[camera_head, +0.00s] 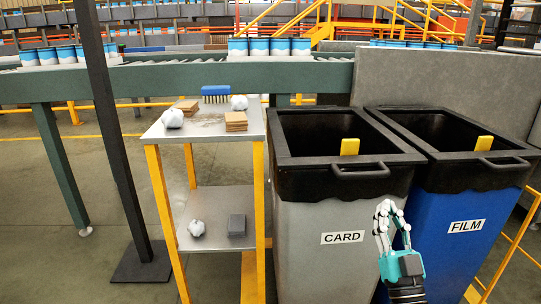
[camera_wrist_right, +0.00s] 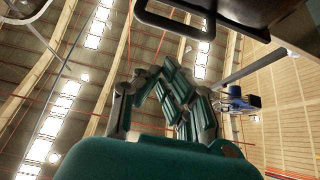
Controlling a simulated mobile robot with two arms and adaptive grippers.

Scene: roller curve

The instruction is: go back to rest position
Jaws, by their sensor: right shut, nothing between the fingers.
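My right gripper (camera_head: 390,208) is raised in front of the grey bin marked CARD (camera_head: 300,225), near its right side and close to the blue bin marked FILM (camera_head: 440,245). Its fingers point up, are shut and hold nothing. In the right wrist view the gripper (camera_wrist_right: 160,75) points toward the ceiling, with a dark bin handle (camera_wrist_right: 175,25) above it. My left gripper is in neither view.
A two-level stand (camera_head: 205,128) left of the bins holds crumpled white balls, brown card pieces, a blue brush (camera_head: 215,93) and a grey block (camera_head: 237,225). A dark post (camera_head: 110,130) stands at left. A conveyor (camera_head: 180,80) carrying cans runs behind.

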